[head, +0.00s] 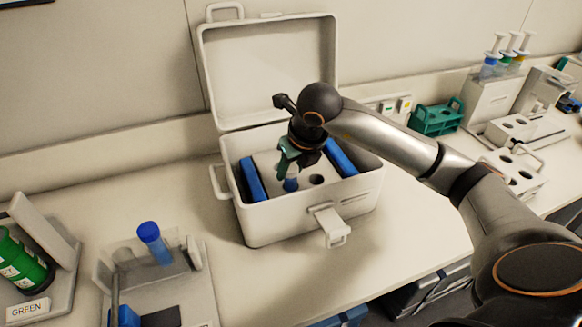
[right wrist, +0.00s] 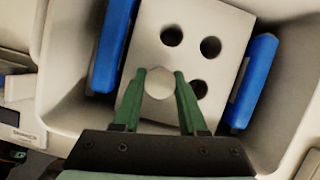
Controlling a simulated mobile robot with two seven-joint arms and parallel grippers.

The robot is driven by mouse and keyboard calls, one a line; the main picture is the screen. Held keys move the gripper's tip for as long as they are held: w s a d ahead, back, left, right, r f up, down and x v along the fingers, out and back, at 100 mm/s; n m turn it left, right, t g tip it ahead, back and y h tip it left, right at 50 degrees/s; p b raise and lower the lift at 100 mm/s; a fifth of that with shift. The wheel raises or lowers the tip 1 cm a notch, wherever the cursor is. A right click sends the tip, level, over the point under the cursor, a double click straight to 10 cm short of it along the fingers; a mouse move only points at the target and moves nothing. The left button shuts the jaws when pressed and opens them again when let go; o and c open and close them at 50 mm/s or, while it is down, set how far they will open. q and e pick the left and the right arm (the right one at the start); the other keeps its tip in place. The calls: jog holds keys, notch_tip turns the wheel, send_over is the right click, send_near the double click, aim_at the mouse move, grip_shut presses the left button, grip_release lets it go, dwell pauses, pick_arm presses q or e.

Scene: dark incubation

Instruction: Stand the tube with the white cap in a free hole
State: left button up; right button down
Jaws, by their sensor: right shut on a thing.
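My right gripper (head: 292,160) is inside the open white box, just over the white block with holes (right wrist: 150,20). Its green fingers (right wrist: 160,88) are shut on the tube with the white cap; the cap (right wrist: 159,84) shows between the fingertips. Three holes show empty in the right wrist view: two at the back and one (right wrist: 198,89) right of the cap. My left gripper is not in view.
Blue packs (head: 252,179) (head: 341,157) flank the block inside the box (head: 300,218). Its lid (head: 268,70) stands open behind. A green rack (head: 437,118) is at right.

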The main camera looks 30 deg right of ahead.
jog(key=shift+c, duration=2.2)
grip_release()
jog(key=shift+r, duration=0.15)
jog(key=v, duration=1.1)
jog(key=shift+s+r, duration=0.15)
jog(key=shift+r, duration=0.25)
